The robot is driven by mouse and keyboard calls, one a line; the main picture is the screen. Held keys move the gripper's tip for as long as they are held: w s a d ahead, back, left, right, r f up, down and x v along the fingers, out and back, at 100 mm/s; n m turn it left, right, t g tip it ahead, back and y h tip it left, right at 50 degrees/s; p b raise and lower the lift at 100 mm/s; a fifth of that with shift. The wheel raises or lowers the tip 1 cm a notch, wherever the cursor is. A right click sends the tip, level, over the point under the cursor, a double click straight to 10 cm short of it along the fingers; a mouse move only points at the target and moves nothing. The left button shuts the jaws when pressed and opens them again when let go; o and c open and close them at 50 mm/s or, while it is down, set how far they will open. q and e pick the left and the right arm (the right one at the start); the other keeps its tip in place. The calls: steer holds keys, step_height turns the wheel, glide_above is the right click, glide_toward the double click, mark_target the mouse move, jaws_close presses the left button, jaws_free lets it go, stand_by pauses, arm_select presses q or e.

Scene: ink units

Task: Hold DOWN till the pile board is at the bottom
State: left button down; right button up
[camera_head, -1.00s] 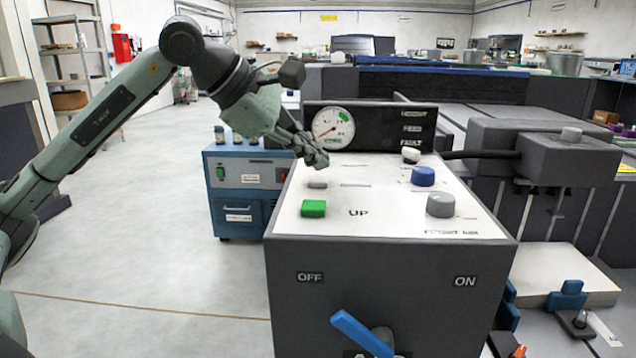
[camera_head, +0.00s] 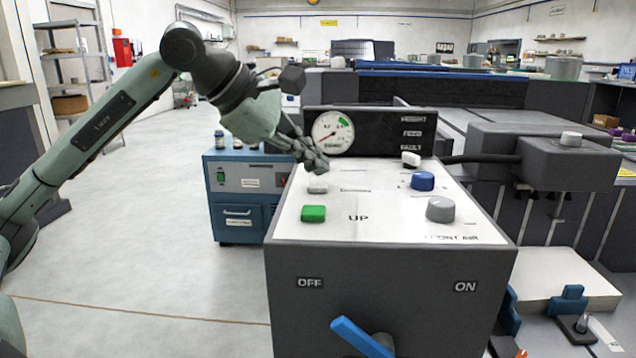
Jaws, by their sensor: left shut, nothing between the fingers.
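The control panel (camera_head: 400,212) has a green button (camera_head: 313,214) beside the word UP. A small white button (camera_head: 317,188) lies behind it, with a label I cannot read. My left gripper (camera_head: 319,168) is shut and empty, its tips pointing down just behind and above the white button. I cannot tell if they touch it. A white slab (camera_head: 540,272), possibly the pile board, lies low at the right of the panel. My right gripper is not in view.
A blue knob (camera_head: 423,181), a grey knob (camera_head: 440,209) and a white knob (camera_head: 411,159) stand on the panel's right side. A gauge (camera_head: 333,133) rises behind. A blue lever (camera_head: 360,338) is on the front face. Open floor lies left.

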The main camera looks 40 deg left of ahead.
mark_target(314, 184)
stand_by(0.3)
arm_select(q)
steer(key=shift+f+b, duration=0.45)
steer(key=shift+f+b, duration=0.45)
steer(key=shift+f, duration=0.05)
stand_by(1.7)
steer(key=shift+r, duration=0.15)
steer(key=shift+r+p, duration=0.8)
steer(key=shift+p, duration=0.05)
step_height(314, 184, up, 5)
steer(key=p, duration=0.5)
